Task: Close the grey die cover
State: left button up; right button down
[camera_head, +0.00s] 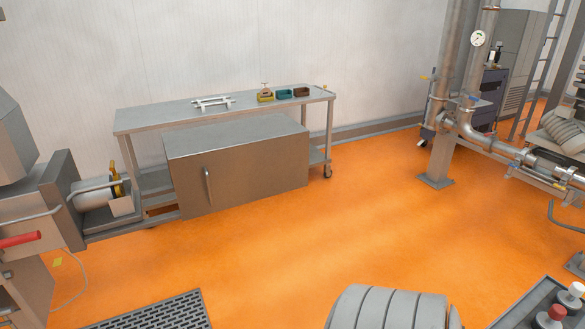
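A large grey metal box-shaped cover (262,170) with a vertical handle (208,186) on its front stands left of centre, in front of a steel table. It is the likeliest grey die cover, but I cannot tell for sure. To its left a grey machine (59,200) shows an exposed rounded metal part (96,193) with a yellow piece beside it. A gap separates that part from the box, with a low rail or frame running between them. Neither of my grippers is in view.
The steel table (150,117) behind holds metal tools and small coloured bins (286,94). A red handle (20,240) juts in at left. Pipework (447,140) stands right. A floor grate (160,312) lies at the bottom. The orange floor (330,235) in the middle is clear.

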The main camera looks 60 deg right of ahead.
aim_at(214, 167)
jog(key=z, duration=1.7)
